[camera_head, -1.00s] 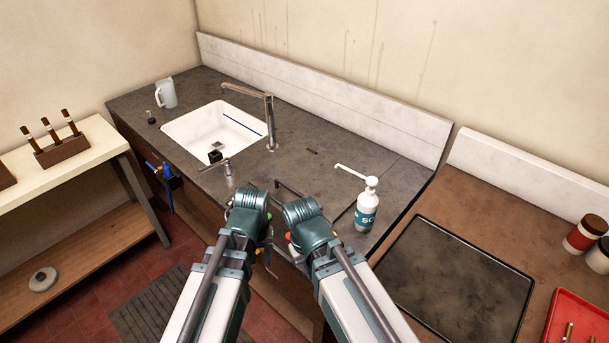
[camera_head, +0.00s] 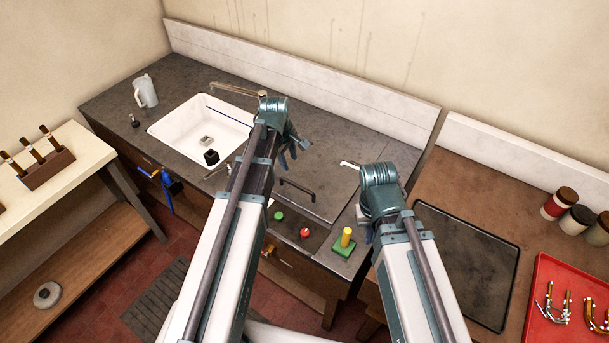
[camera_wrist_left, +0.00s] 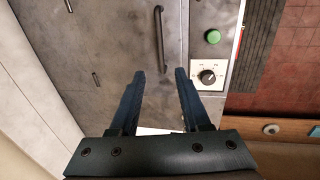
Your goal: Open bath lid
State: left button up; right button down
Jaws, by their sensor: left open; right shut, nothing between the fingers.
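The bath lid (camera_head: 325,165) is a dark grey panel lying flat and shut in the counter. Its black bar handle (camera_head: 297,190) is near the front edge. In the left wrist view the handle (camera_wrist_left: 160,38) runs upright in the picture, in line with the gap between my left fingers. My left gripper (camera_head: 288,152) is open and empty above the lid; in its own wrist view, the fingertips (camera_wrist_left: 159,72) are spread around the handle's lower end, apparently above it. My right gripper (camera_head: 364,222) is shut and empty by the lid's right side, its fingers mostly hidden.
A white sink (camera_head: 205,125) with a tap (camera_head: 235,90) is left. A dark mat (camera_head: 465,255) and red tray (camera_head: 575,300) lie right. The soap bottle is mostly hidden behind my right arm.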

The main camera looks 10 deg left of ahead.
pick_arm(q)
jog(key=shift+d+f, duration=0.1)
jog(key=b, duration=1.4)
send_near(296, 184)
jog(key=f, duration=0.2)
jog(key=w+f, duration=0.1)
jog(key=f, duration=0.5)
jog(key=shift+w+d, duration=0.15)
jog(key=shift+d, duration=0.1)
jog(key=shift+r, duration=0.1)
grip_shut()
